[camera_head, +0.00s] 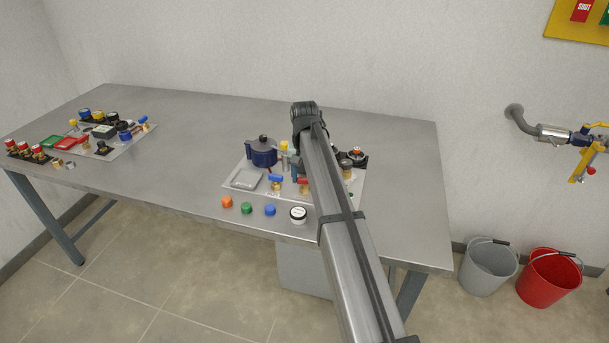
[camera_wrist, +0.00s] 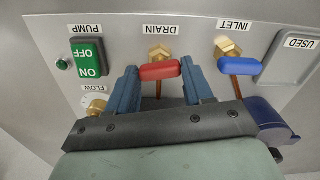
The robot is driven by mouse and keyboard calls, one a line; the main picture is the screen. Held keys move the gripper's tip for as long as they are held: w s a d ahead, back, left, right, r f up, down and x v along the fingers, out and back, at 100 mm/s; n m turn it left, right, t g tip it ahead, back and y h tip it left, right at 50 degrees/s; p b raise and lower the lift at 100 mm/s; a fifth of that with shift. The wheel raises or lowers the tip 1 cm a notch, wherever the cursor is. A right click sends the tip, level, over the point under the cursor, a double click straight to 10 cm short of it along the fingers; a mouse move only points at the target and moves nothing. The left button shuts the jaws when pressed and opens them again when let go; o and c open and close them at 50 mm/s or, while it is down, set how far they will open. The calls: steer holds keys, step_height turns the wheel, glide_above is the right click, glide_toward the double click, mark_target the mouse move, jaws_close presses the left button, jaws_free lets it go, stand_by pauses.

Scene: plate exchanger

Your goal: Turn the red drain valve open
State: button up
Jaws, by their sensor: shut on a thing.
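The red drain valve handle (camera_wrist: 160,71) sits below the DRAIN label (camera_wrist: 161,29) in the wrist view, on a brass fitting (camera_wrist: 160,52). It lies crosswise to the copper pipe (camera_wrist: 158,90) that shows beneath it. My gripper (camera_wrist: 160,73) has one blue-grey finger at each end of the handle and is shut on it.
The blue INLET handle (camera_wrist: 239,66) is close to the right finger. The PUMP switch (camera_wrist: 88,57) and FLOW fitting (camera_wrist: 96,104) are on the left.

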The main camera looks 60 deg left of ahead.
mark_target(305, 178)
steer(key=n, duration=0.4)
steer(key=shift+n, duration=0.4)
steer(key=n, duration=0.3)
steer(key=shift+n, duration=0.3)
steer(key=n, duration=0.3)
steer(key=shift+n, duration=2)
steer(key=o, duration=1)
steer(key=shift+o, duration=0.2)
step_height(305, 178, up, 14)
steer(key=shift+f, duration=0.1)
